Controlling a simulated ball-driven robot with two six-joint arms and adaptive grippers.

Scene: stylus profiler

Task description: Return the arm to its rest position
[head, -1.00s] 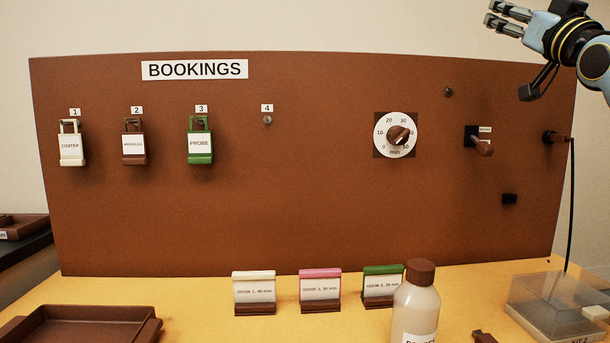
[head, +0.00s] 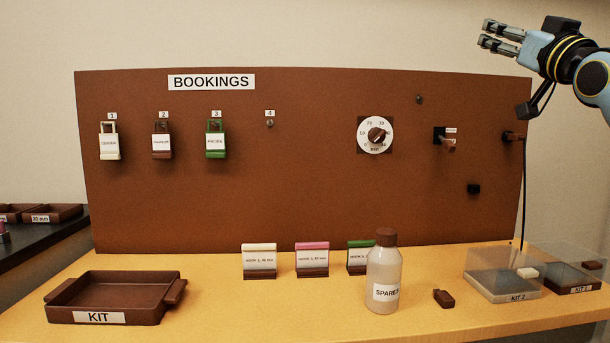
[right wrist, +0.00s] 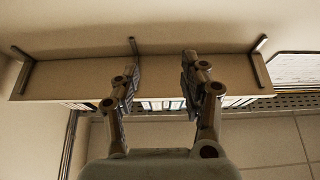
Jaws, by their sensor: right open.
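My right gripper (head: 500,36) is raised at the top right of the head view, above the right end of the brown board (head: 300,210). It is open and empty, its fingers pointing left. In the right wrist view its two fingers (right wrist: 160,70) stand apart with nothing between them, in front of a pale wall shelf (right wrist: 70,80). My left gripper is not in view.
The board carries hanging tags, a dial (head: 376,135) and a switch (head: 446,140). On the yellow table stand a KIT tray (head: 160,306), card holders, a SPARES bottle (head: 384,270) and a clear KIT 2 box (head: 490,280). A black cord hangs at right.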

